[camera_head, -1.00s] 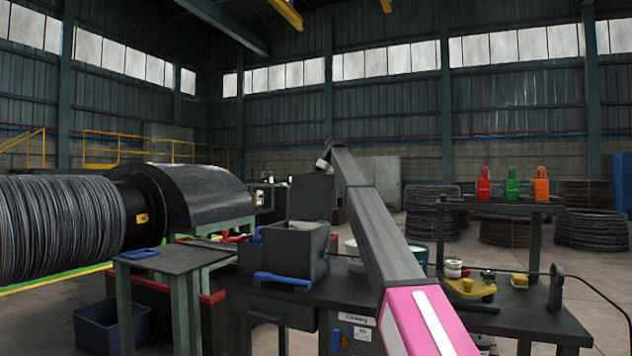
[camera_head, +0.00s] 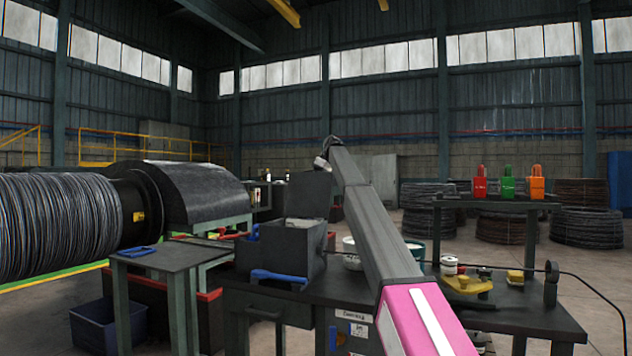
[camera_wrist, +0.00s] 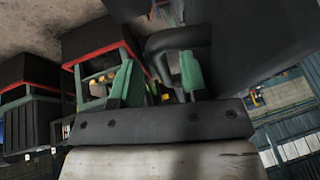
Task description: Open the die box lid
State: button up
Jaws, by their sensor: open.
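The die box (camera_head: 282,250) is a dark grey box on the bench in the head view. Its lid (camera_head: 308,196) stands upright at the back of the box, so the box looks open. In the wrist view a large dark panel, probably the lid (camera_wrist: 245,45), fills the upper right, with a dark curved handle (camera_wrist: 178,38) beside it. My gripper (camera_wrist: 156,60) is open, its green fingers apart. The handle's curved end lies near the right finger; I cannot tell whether they touch. In the head view my fingers are hidden.
A blue handle (camera_head: 278,276) lies in front of the box. A small side table (camera_head: 165,257) with a blue tray stands left, near the large wire drum (camera_head: 60,225). My arm crosses the bench right of the box. A yellow fixture (camera_head: 468,284) stands farther right.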

jog(key=shift+w+d+f, duration=0.2)
jog(key=shift+d+f, duration=0.1)
jog(key=shift+f, duration=0.35)
jog(key=a+v, duration=0.1)
jog(key=v, duration=1)
jog(key=shift+s+r, duration=0.25)
jog(key=shift+r, duration=0.3)
jog(key=shift+d, duration=0.15)
